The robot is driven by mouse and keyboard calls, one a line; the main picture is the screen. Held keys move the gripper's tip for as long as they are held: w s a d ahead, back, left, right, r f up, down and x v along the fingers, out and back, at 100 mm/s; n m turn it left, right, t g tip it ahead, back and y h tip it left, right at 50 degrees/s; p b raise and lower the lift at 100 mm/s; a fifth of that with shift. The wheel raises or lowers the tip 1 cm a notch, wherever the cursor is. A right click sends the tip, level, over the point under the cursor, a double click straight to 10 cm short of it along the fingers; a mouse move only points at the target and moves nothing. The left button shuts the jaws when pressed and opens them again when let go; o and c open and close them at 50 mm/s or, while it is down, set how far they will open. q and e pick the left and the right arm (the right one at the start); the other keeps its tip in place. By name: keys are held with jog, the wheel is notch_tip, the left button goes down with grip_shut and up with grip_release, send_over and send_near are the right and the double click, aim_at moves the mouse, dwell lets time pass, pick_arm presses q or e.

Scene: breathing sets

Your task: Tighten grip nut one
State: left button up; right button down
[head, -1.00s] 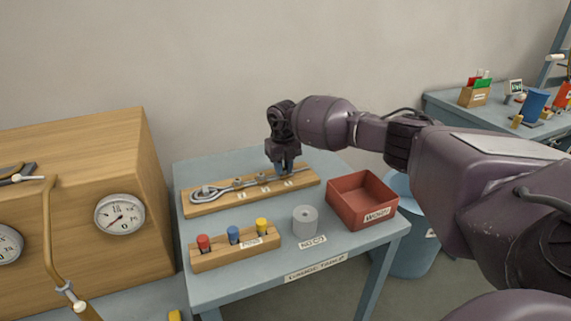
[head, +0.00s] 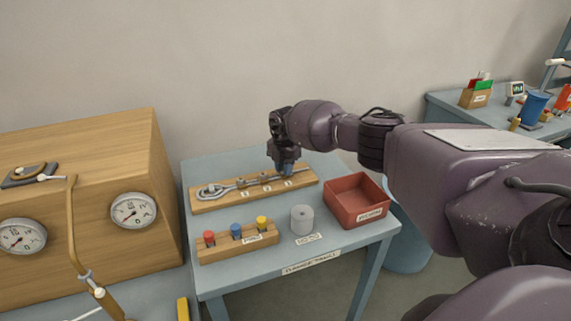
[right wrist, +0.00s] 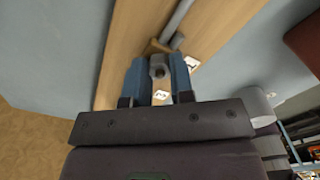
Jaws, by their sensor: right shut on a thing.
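A wooden board (head: 220,203) on the table carries a long metal rod (head: 228,189) with a looped left end, and nuts above small number labels. Two nuts (head: 241,183) show along the rod left of my right gripper. My right gripper (head: 286,172) points down at the rightmost label, over the board's right part. In the right wrist view its blue fingers (right wrist: 157,80) are shut around a grey nut (right wrist: 157,68), one finger on each side. My left gripper is out of view.
A red bin (head: 357,203) stands right of the board. A grey cylinder (head: 302,220) and a wooden rack (head: 238,246) with red, blue and yellow pegs are in front. A wooden cabinet (head: 85,150) with gauges (head: 133,210) stands left. Bare tabletop (head: 235,285) shows at the front.

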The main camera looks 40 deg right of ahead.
jog(key=m+p, duration=0.2)
jog(key=m, duration=0.2)
jog(key=shift+r+m, duration=0.1)
jog(key=shift+m, duration=0.3)
jog(key=m+p, duration=0.1)
jog(key=m, duration=0.1)
jog(key=shift+m, duration=0.3)
jog(key=m+p, duration=0.1)
jog(key=m, duration=0.2)
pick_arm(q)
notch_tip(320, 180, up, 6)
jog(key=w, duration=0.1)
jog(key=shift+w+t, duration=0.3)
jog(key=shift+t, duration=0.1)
pick_arm(e)
jog(key=shift+m, duration=0.5)
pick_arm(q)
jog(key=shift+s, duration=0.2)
pick_arm(e)
jog(key=shift+m, duration=0.3)
jog(key=c, duration=1.1)
grip_release()
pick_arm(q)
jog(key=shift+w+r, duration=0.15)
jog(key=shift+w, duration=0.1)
pick_arm(e)
jog(key=shift+o, duration=0.6)
